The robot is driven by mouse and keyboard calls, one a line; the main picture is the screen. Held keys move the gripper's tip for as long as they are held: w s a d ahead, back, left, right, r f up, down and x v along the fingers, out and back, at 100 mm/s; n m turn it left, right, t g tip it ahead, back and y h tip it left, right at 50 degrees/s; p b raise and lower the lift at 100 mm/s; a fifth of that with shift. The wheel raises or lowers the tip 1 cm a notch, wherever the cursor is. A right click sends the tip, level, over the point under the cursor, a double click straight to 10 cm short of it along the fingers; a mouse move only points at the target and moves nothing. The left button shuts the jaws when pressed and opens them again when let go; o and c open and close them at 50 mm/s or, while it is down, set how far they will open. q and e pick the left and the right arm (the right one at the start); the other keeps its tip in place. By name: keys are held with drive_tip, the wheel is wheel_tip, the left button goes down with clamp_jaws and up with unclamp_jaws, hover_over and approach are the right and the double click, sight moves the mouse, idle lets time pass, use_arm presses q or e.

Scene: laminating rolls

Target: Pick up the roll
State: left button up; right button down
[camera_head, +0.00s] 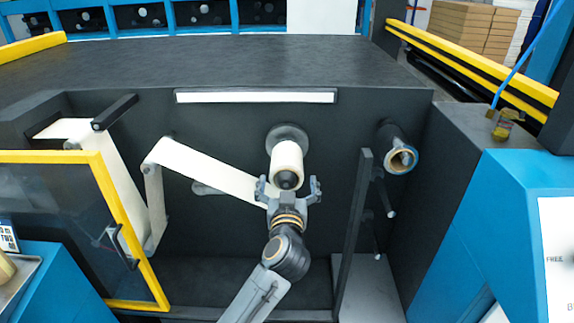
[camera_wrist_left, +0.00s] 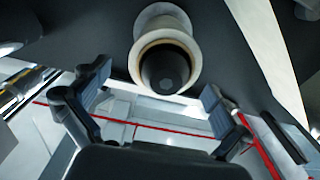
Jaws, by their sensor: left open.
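The cream-white roll (camera_head: 287,163) sits on a dark spindle that sticks out from the machine's dark back wall. A strip of white film (camera_head: 205,170) runs from the roll's area to the upper left. My left gripper (camera_head: 288,186) is open, its two fingers spread to either side of the roll's near end. In the left wrist view the roll (camera_wrist_left: 165,45) shows end-on at the top, with its dark core facing me. The left gripper's fingers (camera_wrist_left: 153,95) stand apart below it, with nothing between them. My right gripper is in neither view.
A second spindle with a brown core (camera_head: 402,159) juts out at the right. A dark upright post (camera_head: 354,235) stands between it and my arm. A yellow-framed clear door (camera_head: 110,190) is at the left. A blue housing (camera_head: 500,240) closes off the right side.

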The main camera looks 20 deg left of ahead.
sight(288, 166)
use_arm(q)
drive_tip(key=shift+w+a, duration=0.2)
drive_tip(key=shift+w, duration=0.35)
drive_tip(key=x, duration=0.5)
drive_tip(key=shift+f, duration=0.1)
drive_tip(key=c, duration=1.4)
drive_tip(key=shift+c, duration=0.7)
